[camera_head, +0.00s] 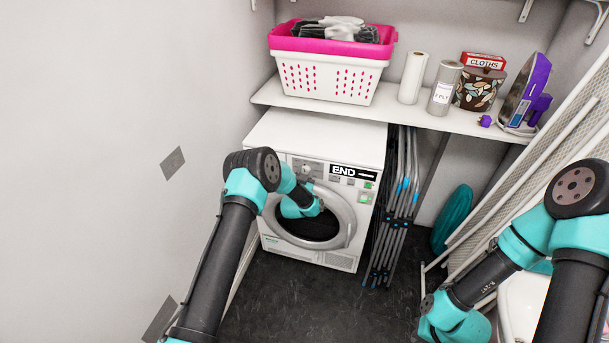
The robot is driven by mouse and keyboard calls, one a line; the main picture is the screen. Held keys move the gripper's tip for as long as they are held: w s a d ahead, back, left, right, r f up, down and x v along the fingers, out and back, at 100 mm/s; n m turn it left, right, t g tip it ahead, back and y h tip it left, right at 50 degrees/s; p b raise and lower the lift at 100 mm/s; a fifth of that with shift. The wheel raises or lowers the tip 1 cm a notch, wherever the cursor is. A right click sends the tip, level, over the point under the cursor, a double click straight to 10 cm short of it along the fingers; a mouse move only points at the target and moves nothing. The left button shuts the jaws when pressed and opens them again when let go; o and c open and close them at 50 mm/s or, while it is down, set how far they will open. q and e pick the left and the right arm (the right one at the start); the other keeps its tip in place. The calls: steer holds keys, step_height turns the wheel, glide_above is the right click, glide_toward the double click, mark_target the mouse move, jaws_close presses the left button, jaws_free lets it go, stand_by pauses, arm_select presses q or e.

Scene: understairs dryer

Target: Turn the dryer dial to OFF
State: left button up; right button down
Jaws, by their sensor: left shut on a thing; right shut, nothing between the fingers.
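The white dryer (345,262) stands in the alcove, its round door (346,213) facing me. Its control panel (334,181) runs along the top front, with a label reading END (343,171). My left arm reaches across the front of the dryer, its wrist in front of the door's upper left part. The dial's pointer is too small to read. My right arm's wrist is low at the right; its gripper does not show.
A shelf (400,112) above the dryer holds a pink-and-white laundry basket (328,78), paper roll (412,78), canister (444,88), cloths box (483,60) and purple iron (525,92). Folded racks (397,205) stand right of the dryer. The dark floor (320,308) ahead is clear.

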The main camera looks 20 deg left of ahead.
arm_select(q)
steer(key=shift+a+m, duration=0.1)
steer(key=shift+m, duration=1.6)
steer(key=o, duration=0.9)
steer(key=shift+s, duration=0.1)
steer(key=s, duration=1.7)
steer(key=shift+s+d+f, duration=0.1)
steer(key=shift+d+f, duration=0.25)
steer(key=shift+f, duration=0.05)
